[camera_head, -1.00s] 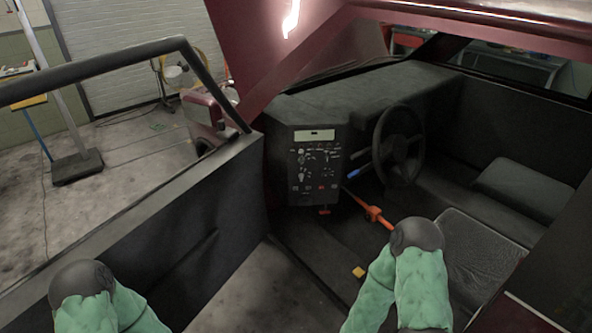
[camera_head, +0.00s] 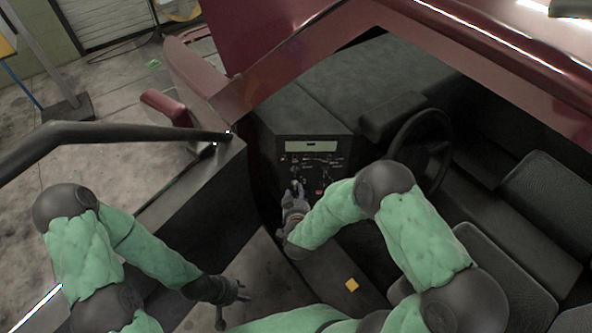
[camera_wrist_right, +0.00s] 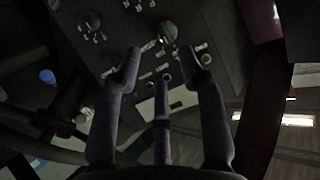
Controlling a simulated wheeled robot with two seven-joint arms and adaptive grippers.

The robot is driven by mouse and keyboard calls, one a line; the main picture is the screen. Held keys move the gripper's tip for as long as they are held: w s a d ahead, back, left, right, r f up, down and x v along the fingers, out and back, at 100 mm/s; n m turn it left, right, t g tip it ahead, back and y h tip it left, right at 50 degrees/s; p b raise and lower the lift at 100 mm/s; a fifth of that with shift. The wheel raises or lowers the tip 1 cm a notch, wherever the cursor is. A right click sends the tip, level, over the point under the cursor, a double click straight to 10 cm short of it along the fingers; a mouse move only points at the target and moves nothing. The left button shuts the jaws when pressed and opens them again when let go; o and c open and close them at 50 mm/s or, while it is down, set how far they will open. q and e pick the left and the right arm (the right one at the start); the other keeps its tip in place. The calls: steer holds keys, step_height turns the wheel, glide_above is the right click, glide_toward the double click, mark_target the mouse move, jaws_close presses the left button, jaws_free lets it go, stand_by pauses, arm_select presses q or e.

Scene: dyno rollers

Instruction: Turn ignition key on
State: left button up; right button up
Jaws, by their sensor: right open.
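The dark control panel (camera_head: 340,152) with a pale display stands at the front of the car's cabin. In the right wrist view the panel (camera_wrist_right: 220,22) shows round knobs, small switches and labels at an angle. I cannot make out which one is the ignition key. My right gripper (camera_head: 296,188) is at the panel's lower front and covers part of it. In the right wrist view its fingers (camera_wrist_right: 160,62) are spread, with nothing between them, pointing at the controls. My left gripper (camera_head: 232,300) hangs low by the open doorway, fingers apart and empty.
The steering wheel (camera_head: 422,150) is to the right of the panel. The open door (camera_head: 180,190) with its dark frame lies left, beside my left arm. Black seats (camera_head: 540,205) are at right.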

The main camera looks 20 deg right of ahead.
steer(key=shift+r+b+x, duration=0.15)
steer(key=shift+b+x, duration=0.2)
steer(key=shift+x, duration=1.4)
steer(key=shift+r+b+x, duration=0.2)
steer(key=shift+b+x, duration=0.2)
steer(key=shift+x, duration=1.3)
steer(key=shift+r+b+x, duration=0.15)
steer(key=shift+b+x, duration=0.2)
steer(key=shift+x, duration=1.4)
steer(key=shift+w+d, duration=0.2)
jaws_close()
